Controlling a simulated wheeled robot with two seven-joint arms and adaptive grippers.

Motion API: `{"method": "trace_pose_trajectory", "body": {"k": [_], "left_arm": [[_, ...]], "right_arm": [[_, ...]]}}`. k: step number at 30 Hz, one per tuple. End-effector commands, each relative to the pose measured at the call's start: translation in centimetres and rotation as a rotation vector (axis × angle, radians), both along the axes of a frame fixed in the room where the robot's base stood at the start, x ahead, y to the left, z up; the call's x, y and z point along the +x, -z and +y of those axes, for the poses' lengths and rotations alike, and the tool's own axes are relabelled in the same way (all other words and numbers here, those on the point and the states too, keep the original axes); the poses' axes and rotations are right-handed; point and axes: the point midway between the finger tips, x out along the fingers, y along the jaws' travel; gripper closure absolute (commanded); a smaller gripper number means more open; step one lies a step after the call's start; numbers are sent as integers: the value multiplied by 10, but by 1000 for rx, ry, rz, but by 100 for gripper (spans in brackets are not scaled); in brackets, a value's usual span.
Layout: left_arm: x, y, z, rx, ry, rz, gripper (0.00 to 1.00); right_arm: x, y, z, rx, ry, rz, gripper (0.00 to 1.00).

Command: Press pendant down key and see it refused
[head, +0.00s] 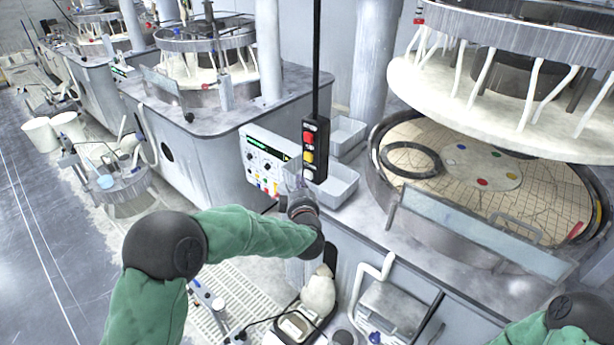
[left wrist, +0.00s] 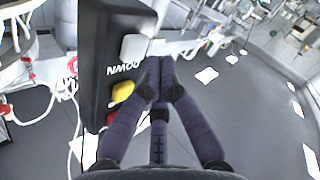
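The black pendant (head: 321,150) hangs on a dark pole in the middle of the head view. Red, yellow and white keys show on its face. In the left wrist view the pendant (left wrist: 97,75) appears upside down, with an inverted DOWN label beside the white key (left wrist: 137,47) and the yellow key (left wrist: 122,91) nearby. My left gripper (left wrist: 158,62) is shut and empty. Its joined fingertips are at the edge of the white key; I cannot tell whether they touch. In the head view, my left gripper (head: 297,182) is at the pendant's lower end. My right gripper is out of view.
A control panel (head: 264,160) with knobs and coloured buttons stands behind and left of the pendant. Grey bins (head: 338,186) sit beside it. A round platen (head: 530,195) lies at the right under a raised upper plate (head: 470,105). Open floor (head: 35,240) lies at the left.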

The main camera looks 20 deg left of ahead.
Motion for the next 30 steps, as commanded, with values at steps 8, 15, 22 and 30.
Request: {"method": "trace_pose_trajectory", "body": {"k": [8, 15, 22, 30], "left_arm": [[0, 0, 0, 0, 0, 0, 100], [1, 0, 0, 0, 0, 0, 100], [7, 0, -3, 1, 0, -1, 100], [8, -1, -3, 0, 1, -1, 100]], "right_arm": [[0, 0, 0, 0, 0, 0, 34], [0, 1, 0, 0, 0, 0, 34], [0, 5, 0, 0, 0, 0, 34], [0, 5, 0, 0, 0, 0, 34]]}}
